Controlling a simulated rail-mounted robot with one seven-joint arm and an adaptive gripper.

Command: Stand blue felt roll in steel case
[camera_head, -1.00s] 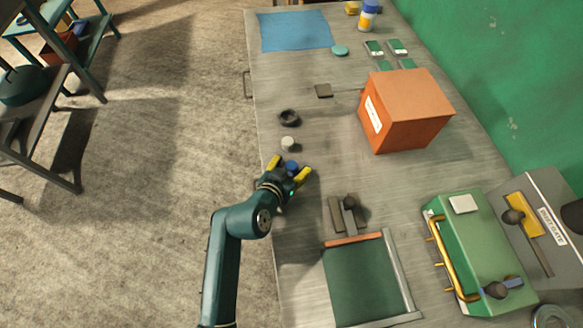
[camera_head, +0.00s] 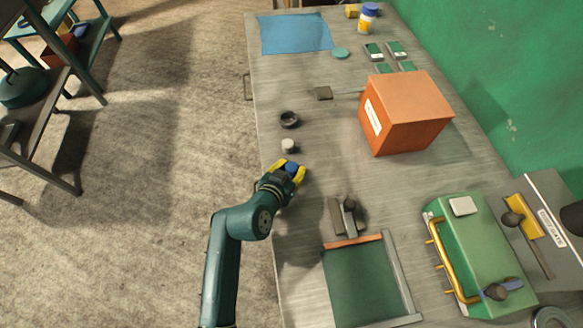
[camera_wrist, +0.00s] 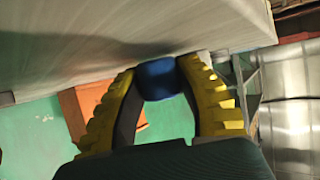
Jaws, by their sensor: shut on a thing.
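The blue felt roll (camera_head: 291,168) is a short blue cylinder near the left edge of the grey workbench. My gripper (camera_head: 288,170) has its yellow fingers shut on its sides. In the wrist view the roll (camera_wrist: 160,80) sits between the ribbed fingers, close to the bench surface. I cannot tell whether it touches the bench. I cannot tell for sure which thing is the steel case. A dark round open container (camera_head: 289,119) and a small pale cylinder (camera_head: 289,146) stand just beyond my gripper. A grey metal box (camera_head: 553,195) with a label is at the right.
An orange box (camera_head: 405,112) stands right of the middle. A green case with yellow rail (camera_head: 478,250) and a dark green tray (camera_head: 368,282) are nearer. A dark clamp-like item (camera_head: 345,216) stands to my gripper's right. A blue mat (camera_head: 295,32) lies at the far end.

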